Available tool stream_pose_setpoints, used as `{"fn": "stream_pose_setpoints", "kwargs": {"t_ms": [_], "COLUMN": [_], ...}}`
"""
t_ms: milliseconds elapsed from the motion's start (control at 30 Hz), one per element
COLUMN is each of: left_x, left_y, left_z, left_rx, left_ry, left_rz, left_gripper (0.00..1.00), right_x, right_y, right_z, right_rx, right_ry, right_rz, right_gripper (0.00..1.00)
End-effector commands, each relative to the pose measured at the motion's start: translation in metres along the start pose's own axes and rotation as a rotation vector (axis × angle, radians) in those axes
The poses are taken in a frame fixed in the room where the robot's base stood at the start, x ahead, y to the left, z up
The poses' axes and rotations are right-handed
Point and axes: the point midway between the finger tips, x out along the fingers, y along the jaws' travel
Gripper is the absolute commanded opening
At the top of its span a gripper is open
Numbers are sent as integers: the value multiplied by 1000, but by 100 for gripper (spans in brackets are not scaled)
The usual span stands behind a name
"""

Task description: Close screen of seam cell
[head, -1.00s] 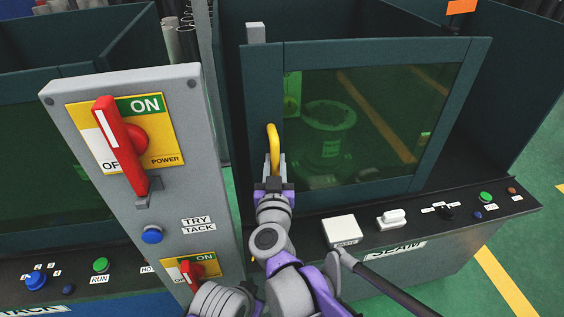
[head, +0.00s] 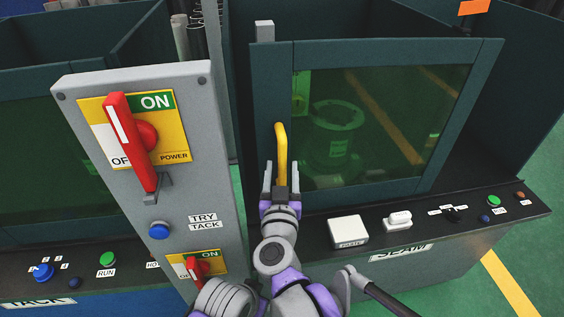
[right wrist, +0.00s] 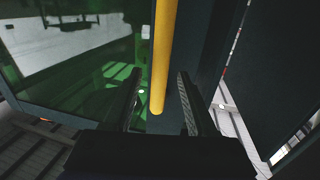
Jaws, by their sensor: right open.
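The seam cell's screen (head: 380,130) is a dark green frame with a tinted window, across the front of the cell. I cannot tell whether it is fully shut. Its upright yellow handle (head: 281,145) is on the frame's left side. My right gripper (head: 281,168) is open at the lower part of this handle. In the right wrist view the handle (right wrist: 164,50) runs between the two open fingers (right wrist: 160,75), with a gap on each side. A flanged cylinder (head: 338,130) shows dimly through the window. My left gripper is out of view.
A grey panel (head: 215,160) with a red power switch (head: 130,140) stands close left of my right arm. The seam console (head: 470,230), with a white box (head: 348,230) and buttons, lies below the screen. Another dark cell (head: 40,150) is at left.

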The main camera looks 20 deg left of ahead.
Motion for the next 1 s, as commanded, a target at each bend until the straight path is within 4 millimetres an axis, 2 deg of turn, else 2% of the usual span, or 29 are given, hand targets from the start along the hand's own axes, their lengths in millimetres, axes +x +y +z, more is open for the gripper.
{"fn": "stream_pose_setpoints", "kwargs": {"t_ms": [100, 333, 500, 767, 867, 1000], "left_x": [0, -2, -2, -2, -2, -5], "left_y": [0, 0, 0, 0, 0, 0], "left_z": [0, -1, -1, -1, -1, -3], "left_rx": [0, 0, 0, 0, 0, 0], "left_ry": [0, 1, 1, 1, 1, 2], "left_rz": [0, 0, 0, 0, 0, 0], "left_gripper": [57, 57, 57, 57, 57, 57], "right_x": [-28, -66, -77, -78, -76, -59], "right_y": [-1, -1, 0, 0, 1, 13], "right_z": [0, -1, 0, 0, 2, 16], "right_rx": [1, 0, -1, -1, 12, 149], "right_ry": [0, 1, 0, 0, -6, -63], "right_rz": [-3, -3, -1, 0, -5, -53], "right_gripper": [57, 57, 57, 57, 39, 14]}}
